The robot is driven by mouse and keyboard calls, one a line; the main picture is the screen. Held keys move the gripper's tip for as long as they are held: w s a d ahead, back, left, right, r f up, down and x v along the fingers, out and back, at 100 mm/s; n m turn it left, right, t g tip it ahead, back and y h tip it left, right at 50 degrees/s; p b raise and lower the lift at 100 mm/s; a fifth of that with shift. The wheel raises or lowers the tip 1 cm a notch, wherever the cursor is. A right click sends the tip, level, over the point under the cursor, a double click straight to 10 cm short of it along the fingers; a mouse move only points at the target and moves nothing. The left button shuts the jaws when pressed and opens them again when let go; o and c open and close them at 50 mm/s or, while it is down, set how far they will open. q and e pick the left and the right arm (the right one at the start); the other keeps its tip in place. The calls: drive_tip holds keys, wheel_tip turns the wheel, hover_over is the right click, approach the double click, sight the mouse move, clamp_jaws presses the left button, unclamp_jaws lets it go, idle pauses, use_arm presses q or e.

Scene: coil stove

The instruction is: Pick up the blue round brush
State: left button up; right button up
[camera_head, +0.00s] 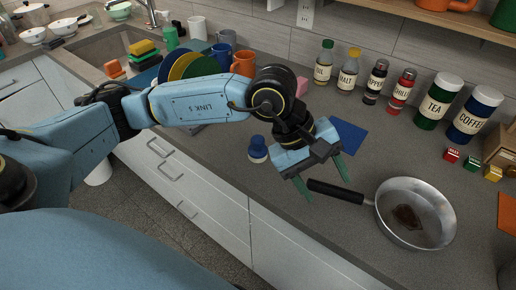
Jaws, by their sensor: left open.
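The blue round brush (257,148) stands on the grey counter, with a blue knob on top and a pale lower part. It is just left of my left gripper (325,184) and apart from its fingers. My right gripper is not in the picture.
A frying pan (416,213) with a dark patch inside lies right of the gripper, its black handle (336,191) pointing left. A blue mat (345,136) lies behind the gripper. Jars such as the tea jar (438,103) line the wall. The counter's front edge is near the brush.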

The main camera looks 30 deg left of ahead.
use_arm(q)
drive_tip(key=w+a+m+t+y, duration=0.15)
drive_tip(key=w+a+y, duration=0.4)
drive_tip(key=a, duration=0.55)
drive_tip(key=t+y, duration=0.1)
drive_tip(key=y, duration=0.3)
approach(258, 139)
drive_tip(key=shift+n, duration=0.25)
drive_tip(key=x, duration=0.4)
drive_tip(key=shift+w+a+f, duration=0.2)
drive_tip(key=shift+a+f, duration=0.05)
drive_tip(key=shift+a, duration=0.15)
drive_tip(key=shift+d+p+x, duration=0.15)
drive_tip(key=shift+p+x, duration=0.05)
drive_tip(key=shift+x, duration=1.35)
drive_tip(key=shift+d+p+x, duration=0.15)
drive_tip(key=shift+x, duration=1.35)
drive_tip(key=shift+s+f, duration=0.15)
drive_tip(key=c, duration=1.1)
wheel_tip(258, 139, up, 10)
drive_tip(key=shift+r, duration=0.1)
